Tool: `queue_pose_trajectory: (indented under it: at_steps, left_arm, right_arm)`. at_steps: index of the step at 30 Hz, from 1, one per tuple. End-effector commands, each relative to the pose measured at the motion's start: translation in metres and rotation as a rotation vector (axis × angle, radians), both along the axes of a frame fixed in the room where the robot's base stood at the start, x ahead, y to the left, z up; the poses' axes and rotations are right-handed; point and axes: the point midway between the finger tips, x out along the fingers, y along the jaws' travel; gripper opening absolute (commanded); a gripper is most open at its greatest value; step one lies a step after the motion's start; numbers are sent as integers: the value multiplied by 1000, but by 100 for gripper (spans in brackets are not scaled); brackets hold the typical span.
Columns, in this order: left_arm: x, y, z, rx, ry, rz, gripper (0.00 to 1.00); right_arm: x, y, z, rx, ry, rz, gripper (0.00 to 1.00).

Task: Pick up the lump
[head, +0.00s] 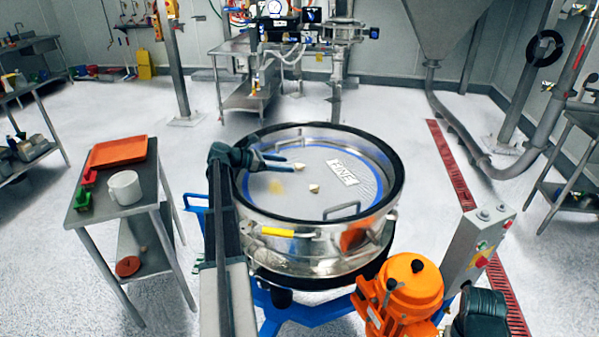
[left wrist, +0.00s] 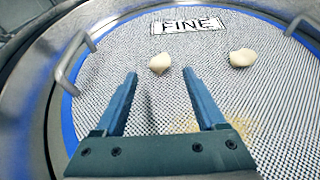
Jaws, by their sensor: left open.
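A pale lump (head: 299,165) lies on the sifter's mesh screen (head: 330,195), close to my left gripper's tips. In the left wrist view this lump (left wrist: 160,63) sits just ahead of the gap between the fingers. A second pale lump (head: 314,188) lies nearer the front; it is to the right in the left wrist view (left wrist: 242,57). My left gripper (head: 289,161) is open and empty over the screen, and its fingers also show in the left wrist view (left wrist: 160,73). The height of the tips above the mesh is hard to tell.
The sifter's raised metal rim (head: 398,178) surrounds the screen, with handles inside (head: 342,209). A FINE label (head: 342,173) lies beyond the lumps. Yellowish powder (head: 276,187) lies near the gripper. A side table with a white mug (head: 124,187) stands left; an orange motor (head: 408,285) stands front right.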

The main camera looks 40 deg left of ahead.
Motion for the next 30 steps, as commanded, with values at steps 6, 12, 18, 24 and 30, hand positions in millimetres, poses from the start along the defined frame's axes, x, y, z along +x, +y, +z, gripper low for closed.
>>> queue_pose_trajectory:
  at_steps: [6, 12, 18, 24, 30]
  left_arm:
    - [7, -4, -3, 0, 0, 1, 72]
    - [13, -7, -5, 0, 0, -1, 72]
    - [36, -20, -12, -1, 0, -2, 72]
    - [51, -28, -19, 0, 0, 0, 72]
    - [51, -28, -18, 0, 0, 1, 67]
  right_arm:
    - [0, 0, -3, 0, 0, 0, 50]
    - [0, 0, -5, 0, 0, 0, 50]
    - [0, 0, -12, 0, 0, 0, 50]
    - [0, 0, -19, 0, 0, 0, 50]
    - [0, 0, -18, 0, 0, 0, 50]
